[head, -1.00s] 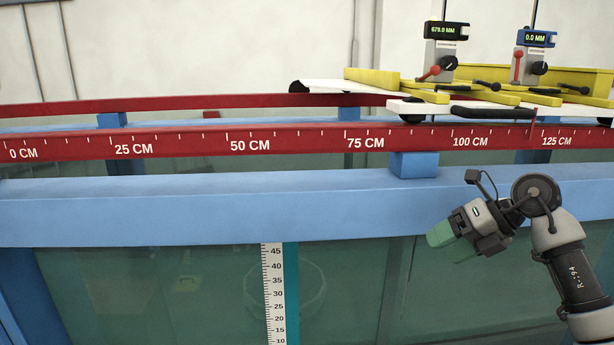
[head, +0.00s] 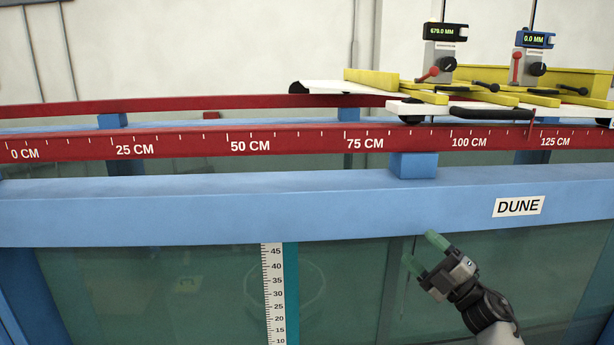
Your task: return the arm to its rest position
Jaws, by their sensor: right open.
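My right gripper (head: 424,251) is in the lower right of the head view, in front of the flume's glass wall (head: 345,290) and just below the blue top beam (head: 250,205). Its two green fingertips are apart and point up and to the left, with nothing between them. The right arm comes up from the bottom edge. My left gripper is not in the picture.
A red rail (head: 300,137) with centimetre marks runs above the beam. A white and yellow carriage (head: 475,96) with two gauges sits on the rails at right. A white "DUNE" label (head: 518,206) is on the beam. A vertical scale (head: 274,295) stands at the glass.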

